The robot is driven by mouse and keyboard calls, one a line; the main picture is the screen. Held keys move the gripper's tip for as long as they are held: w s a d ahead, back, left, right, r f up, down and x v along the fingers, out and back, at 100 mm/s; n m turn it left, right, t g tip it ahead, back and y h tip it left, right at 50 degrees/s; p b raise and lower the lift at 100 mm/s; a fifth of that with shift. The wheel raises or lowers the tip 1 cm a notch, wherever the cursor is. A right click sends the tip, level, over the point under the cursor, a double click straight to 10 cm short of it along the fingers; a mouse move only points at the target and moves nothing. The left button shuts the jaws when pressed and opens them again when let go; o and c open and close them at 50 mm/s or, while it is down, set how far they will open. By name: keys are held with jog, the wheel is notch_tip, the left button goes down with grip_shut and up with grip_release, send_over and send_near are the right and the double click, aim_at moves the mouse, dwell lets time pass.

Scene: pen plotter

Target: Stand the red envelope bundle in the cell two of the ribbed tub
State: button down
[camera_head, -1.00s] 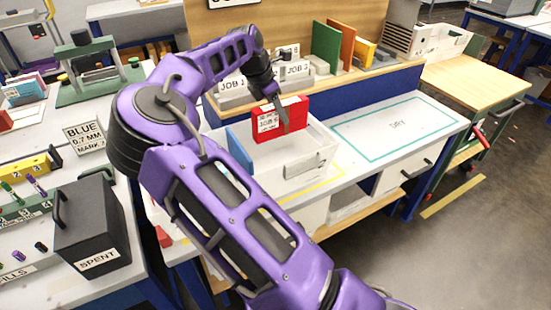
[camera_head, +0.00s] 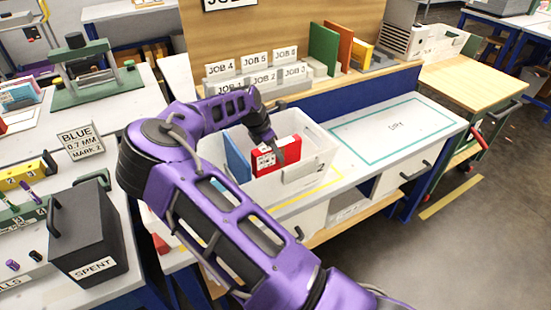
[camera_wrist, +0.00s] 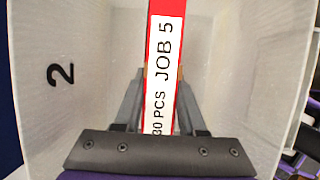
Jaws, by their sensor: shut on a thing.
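The red envelope bundle (camera_head: 277,157) is upright inside the white ribbed tub (camera_head: 318,172), with a white label on it. In the wrist view the bundle (camera_wrist: 162,70) shows its narrow edge, labelled JOB 5, 30 PCS. My gripper (camera_head: 278,150) is shut on the bundle from above; in the wrist view its fingers (camera_wrist: 157,110) press on both sides. A number 2 is printed on the tub wall (camera_wrist: 60,120) to the left there. A blue bundle (camera_head: 237,157) stands in the tub to the left of the red one. The bundle's lower edge is hidden.
An empty area marked DRY (camera_head: 395,128) lies right of the tub. Behind the tub are JOB signs (camera_head: 262,78) and upright green (camera_head: 323,48) and orange folders (camera_head: 345,45). A black SPENT box (camera_head: 88,235) stands on the left table.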

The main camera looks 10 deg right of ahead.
aim_at(275, 158)
jog(key=shift+f, duration=1.4)
jog(key=shift+f, duration=0.15)
jog(key=shift+c, duration=2.4)
grip_release()
jog(key=v, duration=1.2)
